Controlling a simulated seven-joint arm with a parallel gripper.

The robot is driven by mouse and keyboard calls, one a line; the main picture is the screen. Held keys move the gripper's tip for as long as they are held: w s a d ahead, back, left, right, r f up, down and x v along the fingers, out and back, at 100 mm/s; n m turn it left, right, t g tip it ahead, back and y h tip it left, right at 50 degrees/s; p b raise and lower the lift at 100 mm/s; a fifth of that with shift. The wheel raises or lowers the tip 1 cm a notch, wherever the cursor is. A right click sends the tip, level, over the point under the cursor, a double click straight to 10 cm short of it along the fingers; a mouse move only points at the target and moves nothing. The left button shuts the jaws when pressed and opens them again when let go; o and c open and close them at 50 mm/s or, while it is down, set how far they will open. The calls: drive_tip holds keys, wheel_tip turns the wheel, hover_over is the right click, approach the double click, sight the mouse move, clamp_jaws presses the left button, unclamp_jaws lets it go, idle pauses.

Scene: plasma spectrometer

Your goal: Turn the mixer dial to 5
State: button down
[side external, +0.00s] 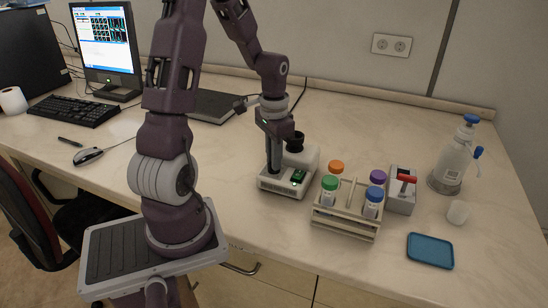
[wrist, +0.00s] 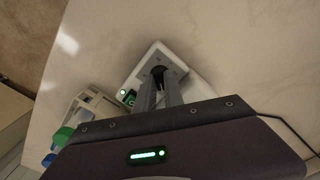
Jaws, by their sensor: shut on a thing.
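The mixer (side external: 308,158) is a small white device with a black round top (side external: 295,142), standing upright on the bench. A green-lit display (side external: 298,176) is on its front base. My gripper (side external: 274,168) points straight down onto the left part of the mixer's base. In the wrist view the mixer (wrist: 139,77) lies under the fingers, and my gripper (wrist: 160,73) is closed around a dark piece that looks like the dial (wrist: 158,70). The dial's number and pointer cannot be read; the fingers mostly hide it.
A wooden rack (side external: 345,228) with several capped tubes stands right of the mixer. A closed laptop (side external: 212,105) lies behind.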

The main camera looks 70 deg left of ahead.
drive_tip(key=m, duration=0.5)
drive_tip(key=shift+m, duration=2.5)
drive_tip(key=c, duration=1.4)
unclamp_jaws()
drive_tip(key=shift+c, duration=0.2)
wheel_tip(320, 180, up, 7)
drive_tip(key=shift+r, duration=0.1)
